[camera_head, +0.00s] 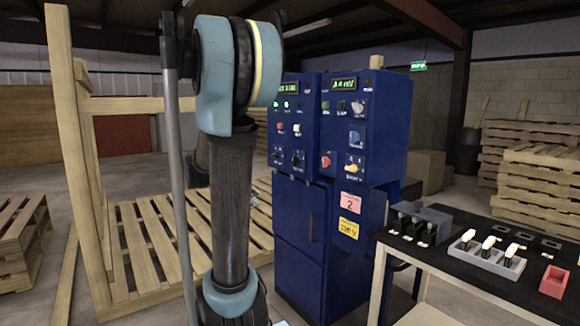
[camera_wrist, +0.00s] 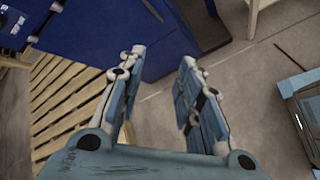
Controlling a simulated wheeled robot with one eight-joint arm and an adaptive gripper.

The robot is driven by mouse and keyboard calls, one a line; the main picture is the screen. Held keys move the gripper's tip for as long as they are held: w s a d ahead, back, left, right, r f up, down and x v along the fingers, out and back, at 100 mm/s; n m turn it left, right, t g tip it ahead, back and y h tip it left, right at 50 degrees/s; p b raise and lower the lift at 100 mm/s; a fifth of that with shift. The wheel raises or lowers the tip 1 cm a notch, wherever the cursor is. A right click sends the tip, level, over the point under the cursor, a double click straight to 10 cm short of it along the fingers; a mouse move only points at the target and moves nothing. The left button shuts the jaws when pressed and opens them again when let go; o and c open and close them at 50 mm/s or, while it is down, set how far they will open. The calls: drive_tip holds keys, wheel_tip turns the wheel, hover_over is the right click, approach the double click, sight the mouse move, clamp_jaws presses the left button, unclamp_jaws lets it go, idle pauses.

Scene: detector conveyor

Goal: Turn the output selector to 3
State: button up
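Two blue control cabinets stand side by side in the head view. The right cabinet's panel carries a yellow knob (camera_head: 354,168), a blue knob (camera_head: 356,138), a grey knob (camera_head: 358,106) and a red button (camera_head: 326,162). The left cabinet's panel has dark knobs (camera_head: 298,158) low down. Labels are too small to read, so I cannot tell which knob is the output selector or its setting. My gripper (camera_wrist: 163,58) is open and empty in the wrist view, with floor between its fingers. Blue cabinet surface lies beyond the fingertips. The gripper does not show clearly in the head view.
Stacked pallets (camera_head: 540,185) are at the far right.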

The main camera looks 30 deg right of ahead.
drive_tip(key=w+d+r+n+h, duration=0.45)
drive_tip(key=w+d, duration=0.35)
drive_tip(key=w, duration=0.3)
drive_tip(key=n+h, duration=0.4)
approach(293, 162)
drive_tip(key=shift+g, duration=0.4)
drive_tip(key=d, duration=0.3)
drive_tip(key=w+d, duration=0.1)
drive_tip(key=d, duration=0.5)
drive_tip(key=shift+w+d, duration=0.15)
drive_tip(key=shift+w, duration=0.05)
drive_tip(key=shift+c, duration=0.6)
drive_tip(key=shift+r, duration=0.1)
clamp_jaws()
